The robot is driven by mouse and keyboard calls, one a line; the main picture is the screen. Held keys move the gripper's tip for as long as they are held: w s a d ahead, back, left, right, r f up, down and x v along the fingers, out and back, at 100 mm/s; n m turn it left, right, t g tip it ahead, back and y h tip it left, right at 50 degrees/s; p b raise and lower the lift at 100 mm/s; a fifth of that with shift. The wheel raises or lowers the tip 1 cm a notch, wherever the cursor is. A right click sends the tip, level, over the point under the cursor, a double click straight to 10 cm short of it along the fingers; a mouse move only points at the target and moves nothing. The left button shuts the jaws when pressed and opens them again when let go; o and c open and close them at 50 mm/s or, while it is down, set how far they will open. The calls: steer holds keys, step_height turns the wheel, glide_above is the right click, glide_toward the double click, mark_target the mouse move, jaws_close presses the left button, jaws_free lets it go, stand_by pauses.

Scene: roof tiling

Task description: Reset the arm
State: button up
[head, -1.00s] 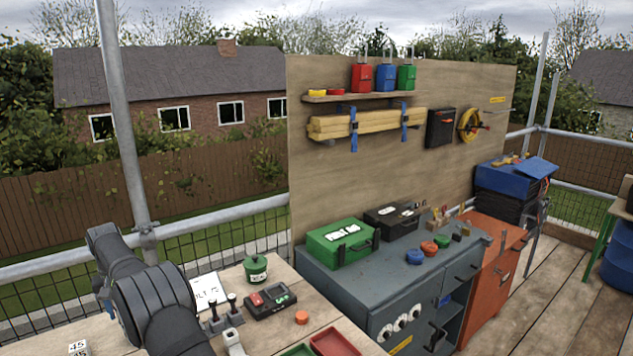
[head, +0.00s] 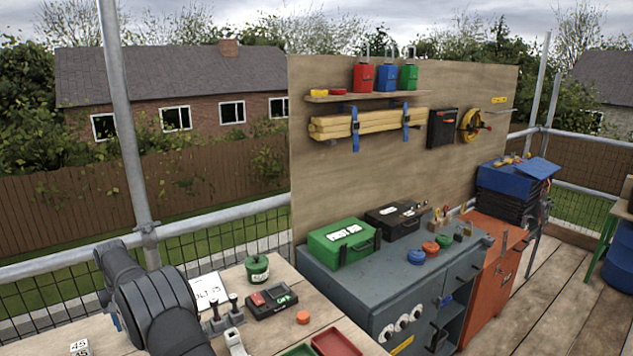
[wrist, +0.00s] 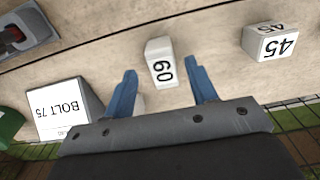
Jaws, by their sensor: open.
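Beyond the fingertips a white block marked 60 (wrist: 161,62) sits on the wooden bench top. A second white block marked 45 (wrist: 269,42) sits to its right. A small pale piece, partly hidden, shows beside the left finger. In the head view my dark arm rises at the lower left, and my gripper is out of that picture.
A BOLT 75 box or card (wrist: 70,105) lies left of my gripper. The bench (head: 290,335) also holds a green tub (head: 257,268), a black device with a display (head: 271,301) and an orange cap (head: 303,317). A scaffold pole (head: 123,130) stands close behind my arm.

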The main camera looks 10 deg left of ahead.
steer(key=w+d+r, duration=0.5)
steer(key=d+r, duration=0.2)
steer(key=d, duration=0.4)
steer(key=s+d+m, duration=0.9)
steer(key=s+d, duration=0.1)
steer(key=d, duration=0.3)
steer(key=s+d+m, duration=0.8)
steer(key=s+d, duration=0.2)
steer(key=d, duration=0.3)
steer(key=shift+s+d+f+m, duration=0.25)
steer(key=shift+s+f+m, duration=0.05)
steer(key=shift+m, duration=0.1)
